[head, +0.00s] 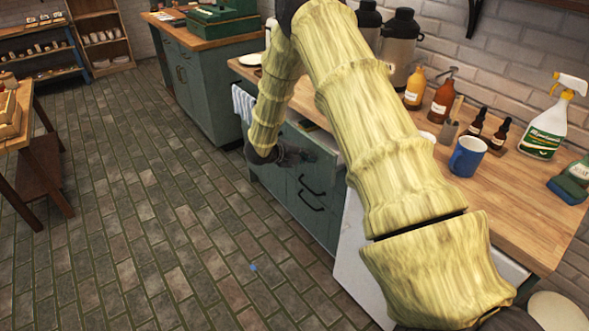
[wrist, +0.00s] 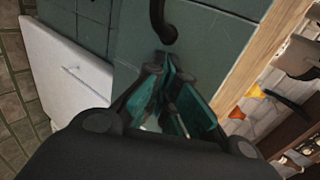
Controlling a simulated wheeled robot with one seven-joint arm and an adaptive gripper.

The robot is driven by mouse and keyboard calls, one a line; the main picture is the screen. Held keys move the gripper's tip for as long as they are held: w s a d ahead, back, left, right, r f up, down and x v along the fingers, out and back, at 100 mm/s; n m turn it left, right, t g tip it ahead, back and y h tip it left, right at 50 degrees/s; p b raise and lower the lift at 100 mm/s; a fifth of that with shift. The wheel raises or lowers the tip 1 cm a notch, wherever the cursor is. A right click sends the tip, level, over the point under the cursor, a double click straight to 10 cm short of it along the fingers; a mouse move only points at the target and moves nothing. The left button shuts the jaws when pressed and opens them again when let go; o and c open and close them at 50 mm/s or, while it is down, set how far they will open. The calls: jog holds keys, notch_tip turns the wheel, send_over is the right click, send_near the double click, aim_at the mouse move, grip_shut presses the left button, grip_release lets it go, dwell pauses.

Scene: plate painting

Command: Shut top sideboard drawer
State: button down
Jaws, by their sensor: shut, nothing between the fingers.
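The sideboard (head: 265,178) is teal with a wooden top, and its front is partly hidden by my arm. Its top drawer (head: 301,138) has a teal front just below the worktop, with a pale strip along its upper edge; it looks slightly out, but how far I cannot tell. My gripper (head: 306,157) is shut and empty in front of it. In the wrist view my fingers (wrist: 172,66), with teal pads, point at the teal front (wrist: 215,42), just below a dark handle (wrist: 160,25). Whether they touch the front is not clear.
A striped towel (head: 243,103) hangs at the sideboard's left end. The worktop (head: 500,195) holds a blue mug (head: 467,157), pump bottles (head: 441,97) and a spray bottle (head: 548,125). A wooden table (head: 20,125) stands far left.

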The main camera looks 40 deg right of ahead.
aim_at(314, 147)
jog(key=d+b, duration=0.1)
jog(key=d, duration=0.9)
jog(key=shift+d, duration=0.85)
jog(key=shift+d+r, duration=0.1)
jog(key=shift+d, duration=0.15)
jog(key=shift+a+b, duration=0.3)
jog(key=shift+a, duration=0.3)
jog(key=a, duration=0.3)
jog(key=b+v, duration=0.1)
jog(key=v, duration=0.9)
jog(key=shift+a+b, duration=0.1)
jog(key=shift+b, duration=0.2)
